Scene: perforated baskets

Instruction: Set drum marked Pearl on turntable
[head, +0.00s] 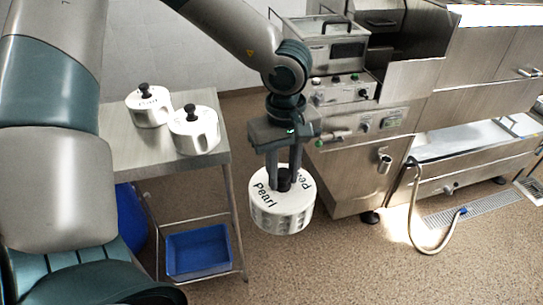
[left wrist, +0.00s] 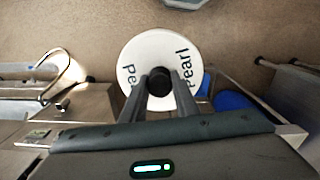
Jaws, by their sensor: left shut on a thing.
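The white drum marked Pearl (head: 282,212) hangs in the air over the floor, right of the steel table. Its top shows the word Pearl twice, and a black knob stands at its centre. My left gripper (head: 284,180) is shut on that knob and holds the drum roughly upright. In the left wrist view the drum (left wrist: 138,54) sits below the fingers (left wrist: 160,85), which are around the black knob. I cannot make out a turntable in either view. My right gripper is not in view.
Two white lidded drums with black knobs, one at the back (head: 150,110) and one nearer (head: 194,132), stand on the steel table (head: 218,155). A blue bin (head: 198,250) sits on its lower shelf. Steel kitchen equipment (head: 350,170) stands at right, with a hose (head: 412,215) hanging to the floor.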

